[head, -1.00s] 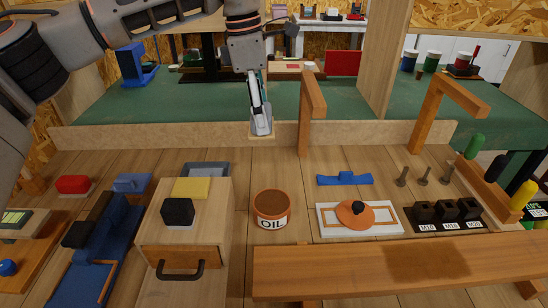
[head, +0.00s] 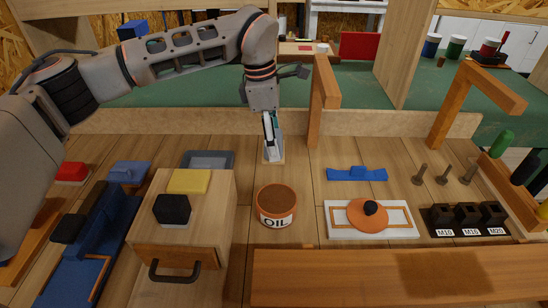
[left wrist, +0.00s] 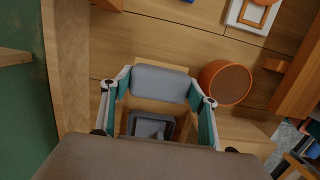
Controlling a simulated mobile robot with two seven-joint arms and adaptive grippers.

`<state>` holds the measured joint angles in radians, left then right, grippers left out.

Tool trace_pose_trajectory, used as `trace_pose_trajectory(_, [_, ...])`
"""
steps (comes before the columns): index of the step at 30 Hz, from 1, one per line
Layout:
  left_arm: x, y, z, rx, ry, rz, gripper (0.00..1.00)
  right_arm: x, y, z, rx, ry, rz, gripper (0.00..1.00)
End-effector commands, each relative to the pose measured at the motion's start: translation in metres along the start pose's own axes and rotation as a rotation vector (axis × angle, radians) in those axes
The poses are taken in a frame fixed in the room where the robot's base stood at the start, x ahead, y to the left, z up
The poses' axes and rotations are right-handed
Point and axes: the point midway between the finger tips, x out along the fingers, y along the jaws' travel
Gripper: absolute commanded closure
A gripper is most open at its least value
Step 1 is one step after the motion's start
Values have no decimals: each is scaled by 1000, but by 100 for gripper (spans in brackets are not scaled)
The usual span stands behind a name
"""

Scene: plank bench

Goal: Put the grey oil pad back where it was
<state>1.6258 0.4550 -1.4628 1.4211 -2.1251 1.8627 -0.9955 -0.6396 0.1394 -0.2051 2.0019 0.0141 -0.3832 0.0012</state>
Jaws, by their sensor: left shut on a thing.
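The grey oil pad (left wrist: 160,83) is between the two fingers of my left gripper (left wrist: 161,98) in the left wrist view. The gripper is shut on it, and a pale wooden edge shows behind the pad. In the head view my left gripper (head: 272,152) points down over the back of the bench, behind the orange oil pot (head: 276,205) and right of the grey tray (head: 208,160). The pot, marked OIL, has a brown top and also shows in the wrist view (left wrist: 225,82). The tray (left wrist: 150,126) is partly hidden there. My right gripper is out of view.
A wooden post with an arm (head: 319,105) stands just right of my left gripper. A wooden box (head: 190,231) with a yellow block and a black block on top stands front left. A blue holder (head: 357,174) and a white board with an orange lid (head: 372,219) lie to the right.

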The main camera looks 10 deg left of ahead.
Motion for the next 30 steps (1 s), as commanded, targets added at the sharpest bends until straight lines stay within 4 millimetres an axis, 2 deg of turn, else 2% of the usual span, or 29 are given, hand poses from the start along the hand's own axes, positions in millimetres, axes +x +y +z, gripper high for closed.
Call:
trace_pose_trajectory(3, [13,0,-2,1,-2,1,61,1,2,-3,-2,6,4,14])
trace_pose_trajectory(8, [21,0,-3,1,-1,1,61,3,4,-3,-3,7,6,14])
trace_pose_trajectory(16, [57,0,-8,1,-1,-1,61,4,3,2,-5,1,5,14])
trace_pose_trajectory(29, [62,0,-9,1,-1,2,61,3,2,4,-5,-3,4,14])
trace_pose_trajectory(30, [62,1,-9,1,-1,2,30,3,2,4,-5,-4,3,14])
